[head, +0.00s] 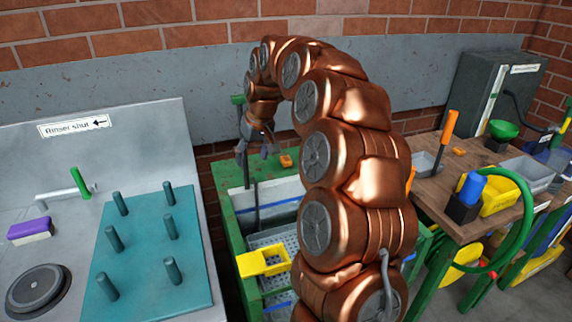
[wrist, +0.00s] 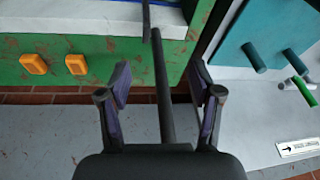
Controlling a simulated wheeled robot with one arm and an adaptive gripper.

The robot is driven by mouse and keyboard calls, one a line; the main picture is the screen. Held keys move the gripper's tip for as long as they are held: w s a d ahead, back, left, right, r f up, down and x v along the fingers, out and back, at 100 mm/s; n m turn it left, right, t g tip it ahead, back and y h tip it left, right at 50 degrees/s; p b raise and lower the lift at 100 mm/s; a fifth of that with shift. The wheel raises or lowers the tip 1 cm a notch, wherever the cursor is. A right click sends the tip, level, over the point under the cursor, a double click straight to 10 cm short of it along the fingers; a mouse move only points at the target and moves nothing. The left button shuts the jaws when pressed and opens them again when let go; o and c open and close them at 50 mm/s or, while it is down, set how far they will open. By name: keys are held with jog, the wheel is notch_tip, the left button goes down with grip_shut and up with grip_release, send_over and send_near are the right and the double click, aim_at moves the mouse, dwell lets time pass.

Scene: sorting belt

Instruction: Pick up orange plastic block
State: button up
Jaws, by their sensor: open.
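Two small orange blocks lie side by side on the worn green surface in the wrist view, a left one (wrist: 34,64) and a right one (wrist: 76,64). In the head view, orange (head: 286,160) shows on the green top just right of my gripper (head: 254,150); I cannot separate the two blocks there. My gripper also shows in the wrist view (wrist: 160,80). It is open, its dark fingers apart with no block between them. Both blocks are left of the fingers in the wrist view. My arm hides part of the green stand in the head view.
A dark rod (wrist: 165,100) crosses the view between my fingers. A teal pegged board (head: 150,250) stands on the grey counter at left. A yellow bin (head: 262,262) is at the green stand's front. A wooden bench (head: 450,190) with trays is at right.

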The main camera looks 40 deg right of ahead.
jog(key=m+h+b, duration=0.1)
jog(key=m+h, duration=0.1)
send_near(286, 158)
jog(key=f, duration=0.1)
jog(key=shift+t, duration=0.4)
jog(key=shift+p+x, duration=1)
jog(key=shift+x, duration=3.05)
jog(key=shift+s, duration=0.15)
jog(key=c, duration=1.2)
